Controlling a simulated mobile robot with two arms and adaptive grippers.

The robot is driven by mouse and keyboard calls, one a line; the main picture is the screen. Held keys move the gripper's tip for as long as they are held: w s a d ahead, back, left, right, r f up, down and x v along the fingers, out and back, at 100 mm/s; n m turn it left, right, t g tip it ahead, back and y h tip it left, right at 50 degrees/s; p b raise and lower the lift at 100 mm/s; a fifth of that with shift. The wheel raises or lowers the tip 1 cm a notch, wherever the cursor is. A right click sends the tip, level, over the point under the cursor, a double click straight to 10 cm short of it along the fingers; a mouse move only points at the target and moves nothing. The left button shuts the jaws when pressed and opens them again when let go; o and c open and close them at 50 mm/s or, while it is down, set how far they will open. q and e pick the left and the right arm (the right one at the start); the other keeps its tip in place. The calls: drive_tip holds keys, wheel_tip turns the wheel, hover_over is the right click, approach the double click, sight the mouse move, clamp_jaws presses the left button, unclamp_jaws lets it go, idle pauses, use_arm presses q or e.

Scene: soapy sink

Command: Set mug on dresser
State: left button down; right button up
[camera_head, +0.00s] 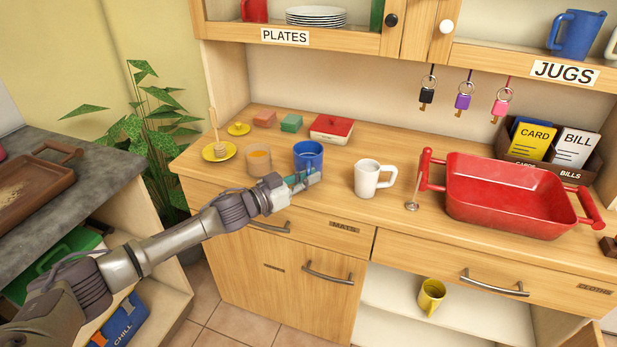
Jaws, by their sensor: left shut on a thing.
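A blue mug (309,157) is upright at the front left of the wooden dresser top (335,204). My left gripper (303,181) reaches in from the left and is shut on the blue mug at its near side. The fingers cover the mug's lower part, so I cannot tell whether its base touches the dresser. A white mug (367,179) stands upright to the right, apart from the gripper. A yellow mug (431,295) is tilted on the lower open shelf. My right gripper is out of view.
A glass jar (257,163), a yellow saucer (219,152) with a honey dipper, and a red box (331,129) stand near the blue mug. A large red tub (509,199) fills the right side. Keys (464,101) hang above. Bare wood lies around the white mug.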

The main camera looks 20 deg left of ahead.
use_arm(q)
drive_tip(key=c, duration=1.2)
unclamp_jaws()
drive_tip(key=shift+c, duration=0.2)
drive_tip(key=b+v, duration=0.1)
drive_tip(key=v, duration=1.1)
drive_tip(key=shift+s+d, duration=0.1)
drive_tip(key=shift+d, duration=0.05)
